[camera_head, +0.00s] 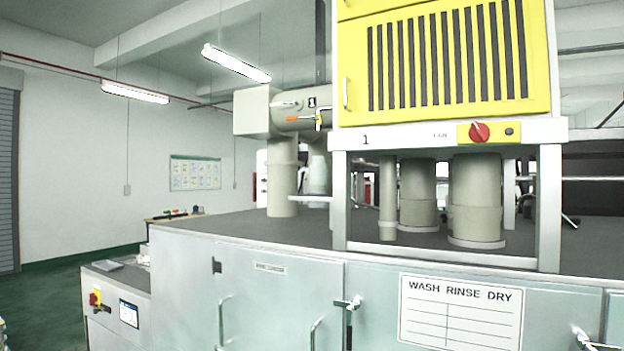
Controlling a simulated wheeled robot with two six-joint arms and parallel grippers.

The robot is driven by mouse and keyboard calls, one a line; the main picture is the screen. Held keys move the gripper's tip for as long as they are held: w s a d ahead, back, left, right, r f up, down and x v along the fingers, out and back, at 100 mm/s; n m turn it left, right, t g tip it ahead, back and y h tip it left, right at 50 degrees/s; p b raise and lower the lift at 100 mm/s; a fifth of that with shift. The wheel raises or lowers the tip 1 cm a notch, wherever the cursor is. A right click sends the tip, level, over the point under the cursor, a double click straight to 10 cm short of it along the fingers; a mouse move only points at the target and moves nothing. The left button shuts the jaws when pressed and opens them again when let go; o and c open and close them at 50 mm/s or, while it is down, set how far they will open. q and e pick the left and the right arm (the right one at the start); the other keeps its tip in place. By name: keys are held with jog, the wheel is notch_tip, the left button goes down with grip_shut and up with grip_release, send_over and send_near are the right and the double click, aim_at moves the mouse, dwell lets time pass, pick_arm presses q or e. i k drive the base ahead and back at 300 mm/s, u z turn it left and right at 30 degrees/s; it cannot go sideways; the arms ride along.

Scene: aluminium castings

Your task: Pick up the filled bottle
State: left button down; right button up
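I see no bottle that I can make out in the head view. Neither of my grippers shows in this view. The view is filled mostly by a large grey washing machine cabinet (255,295) with a dark flat top (220,228). Areas behind the cabinet and its pipes are hidden.
A yellow vented box (450,58) with a red knob (479,132) stands on a frame above the cabinet, over several thick beige pipes (475,200). Door handles and latches (348,304) stick out in front. A control unit (112,305) stands at left; green floor (50,305) beyond is open.

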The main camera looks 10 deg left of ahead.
aim_at(318, 169)
jog(key=u, duration=1.5)
jog(key=i, duration=1.4)
jog(key=z, duration=0.45)
jog(key=i, duration=0.75)
jog(key=z, duration=0.65)
